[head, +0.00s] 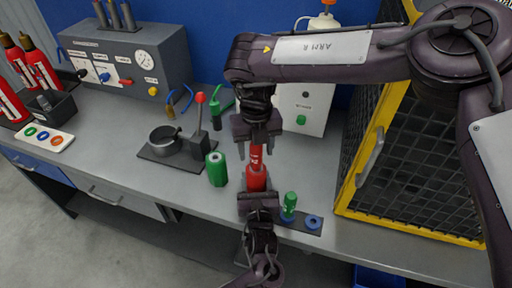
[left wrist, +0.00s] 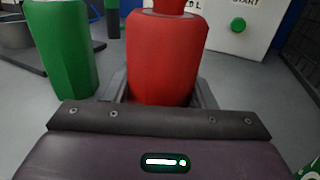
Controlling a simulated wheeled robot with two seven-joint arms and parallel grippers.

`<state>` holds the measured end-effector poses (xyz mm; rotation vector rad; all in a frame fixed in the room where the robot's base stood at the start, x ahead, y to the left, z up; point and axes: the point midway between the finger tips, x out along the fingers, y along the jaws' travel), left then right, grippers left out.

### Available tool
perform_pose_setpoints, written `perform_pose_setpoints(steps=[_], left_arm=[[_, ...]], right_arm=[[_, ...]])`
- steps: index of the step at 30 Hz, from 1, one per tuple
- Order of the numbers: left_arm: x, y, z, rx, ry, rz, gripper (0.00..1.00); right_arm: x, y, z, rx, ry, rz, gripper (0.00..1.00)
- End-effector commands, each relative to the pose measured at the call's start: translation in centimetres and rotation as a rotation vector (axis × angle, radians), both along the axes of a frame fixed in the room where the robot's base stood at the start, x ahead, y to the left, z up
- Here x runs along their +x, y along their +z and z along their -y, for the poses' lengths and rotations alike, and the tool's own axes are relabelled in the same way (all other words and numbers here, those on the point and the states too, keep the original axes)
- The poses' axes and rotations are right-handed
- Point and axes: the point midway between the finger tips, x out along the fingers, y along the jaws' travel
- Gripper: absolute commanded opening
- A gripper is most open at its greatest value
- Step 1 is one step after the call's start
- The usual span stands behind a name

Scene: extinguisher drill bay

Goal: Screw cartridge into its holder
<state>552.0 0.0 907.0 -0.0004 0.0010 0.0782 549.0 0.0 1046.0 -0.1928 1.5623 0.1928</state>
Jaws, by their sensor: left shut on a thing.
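A red holder (head: 256,180), a thick upright cylinder, stands at the front of the bench. A narrower red cartridge (head: 257,153) with white markings stands upright at its top; I cannot tell how deep it sits. My left gripper (head: 257,196) is shut on the holder from the front. The left wrist view shows the red holder (left wrist: 167,60) between the fingers, its upper end cut off. My right gripper (head: 256,149) points down from above, its fingers apart on either side of the cartridge, seemingly without touching it.
A green cylinder (head: 217,169) stands left of the holder. At right, a dark rack (head: 300,222) with blue rings bears a small green cartridge (head: 290,202). Behind are a lever device (head: 199,138) and a white start box (head: 303,105). A yellow-framed mesh cage (head: 376,216) bounds the right.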

Motion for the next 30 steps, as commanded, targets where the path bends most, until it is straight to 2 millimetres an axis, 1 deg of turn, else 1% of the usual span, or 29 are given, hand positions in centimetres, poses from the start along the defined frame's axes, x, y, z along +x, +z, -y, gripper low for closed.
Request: perform_pose_setpoints(steps=[6, 10, 14, 21, 25, 30], left_arm=[[0.0, -0.1, 0.0, 0.001, -0.001, -0.002, 0.00], [0.0, -0.1, 0.0, 0.001, -0.001, -0.002, 0.00], [0.0, -0.1, 0.0, 0.000, -0.001, -0.001, 0.00], [0.0, -0.1, 0.0, 0.001, -0.001, -0.001, 0.00], [0.0, -0.1, 0.0, 0.001, -0.001, -0.001, 0.00], [0.0, -0.1, 0.0, 0.001, 0.000, -0.001, 0.00]], right_arm=[[0.0, 0.1, 0.0, 0.000, 0.000, 0.000, 0.53], [0.1, 1.1, 0.0, 0.001, 0.000, 0.001, 0.53], [0.1, 3.4, 0.0, 0.001, 0.000, 0.004, 0.53], [0.1, 8.6, 0.0, 0.001, 0.000, 0.004, 0.53], [0.1, 10.5, 0.0, 0.000, 0.000, 0.002, 0.53], [0.0, 11.8, 0.0, 0.000, 0.000, 0.000, 0.53]])
